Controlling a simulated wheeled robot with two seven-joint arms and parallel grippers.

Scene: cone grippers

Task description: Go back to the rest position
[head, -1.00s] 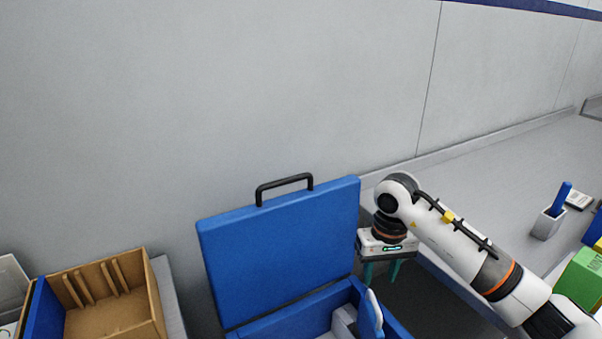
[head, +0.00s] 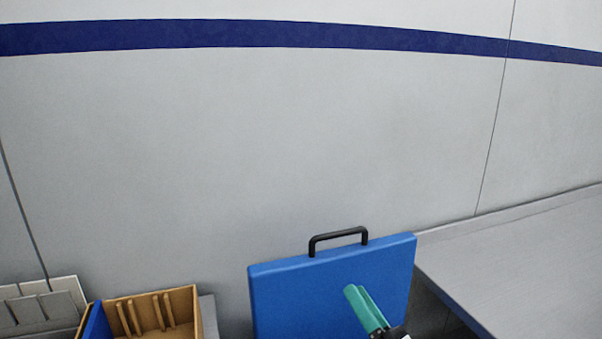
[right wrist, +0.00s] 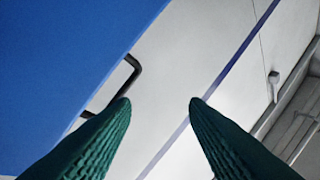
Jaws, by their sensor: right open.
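My right gripper (head: 366,309) comes up from the bottom edge in the head view, in front of the raised blue lid (head: 300,295). Its green fingers point up and to the left. In the right wrist view the two ribbed green fingers (right wrist: 160,102) stand apart with nothing between them. The blue lid (right wrist: 60,60) fills the upper left of that view, with its black handle (right wrist: 130,80) beyond the left fingertip. The inside of the blue case is below the head view. My left gripper is not in view.
A brown divided wooden box (head: 180,318) and a grey slotted rack (head: 40,312) are at the lower left. A grey worktop (head: 530,270) spans the right. The wall (head: 250,140) with a dark blue stripe is behind.

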